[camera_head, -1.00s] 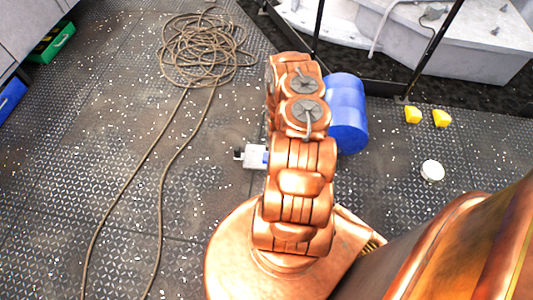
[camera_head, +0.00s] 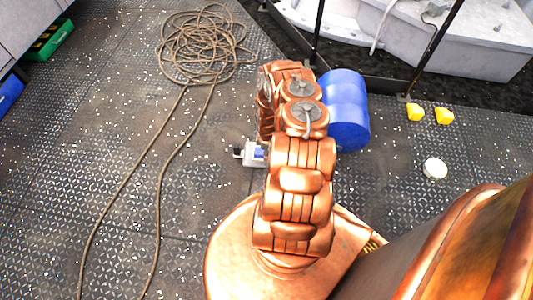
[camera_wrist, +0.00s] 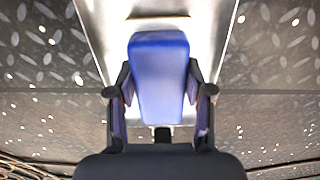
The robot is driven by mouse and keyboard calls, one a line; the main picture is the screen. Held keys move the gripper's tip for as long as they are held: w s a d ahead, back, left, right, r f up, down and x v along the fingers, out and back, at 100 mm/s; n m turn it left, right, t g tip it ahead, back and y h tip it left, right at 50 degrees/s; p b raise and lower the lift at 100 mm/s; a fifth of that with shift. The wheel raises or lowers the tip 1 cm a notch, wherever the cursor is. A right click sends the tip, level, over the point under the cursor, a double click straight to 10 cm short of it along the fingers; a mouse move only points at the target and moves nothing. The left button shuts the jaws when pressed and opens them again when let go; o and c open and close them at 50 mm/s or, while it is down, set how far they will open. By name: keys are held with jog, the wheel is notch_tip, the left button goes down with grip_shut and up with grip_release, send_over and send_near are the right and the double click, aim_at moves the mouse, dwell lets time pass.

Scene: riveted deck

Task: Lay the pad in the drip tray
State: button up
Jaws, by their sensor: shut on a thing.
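The pad is a blue block (camera_wrist: 160,80), shut between the two dark fingers of my gripper (camera_wrist: 160,95) in the wrist view. I cannot tell whether the pad touches the tray. In the head view the tray (camera_head: 249,161) is a small grey shape left of my arm, with a bit of the blue pad (camera_head: 258,153) showing over it. My arm hides the rest of it there.
Two yellow blocks (camera_head: 415,113) and a white round object (camera_head: 434,168) lie further right. A coiled rope (camera_head: 205,45) trails across the left of the deck. A green crate (camera_head: 52,40) is at far left.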

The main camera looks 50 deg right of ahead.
jog(key=o, duration=1.1)
jog(key=shift+f, duration=0.1)
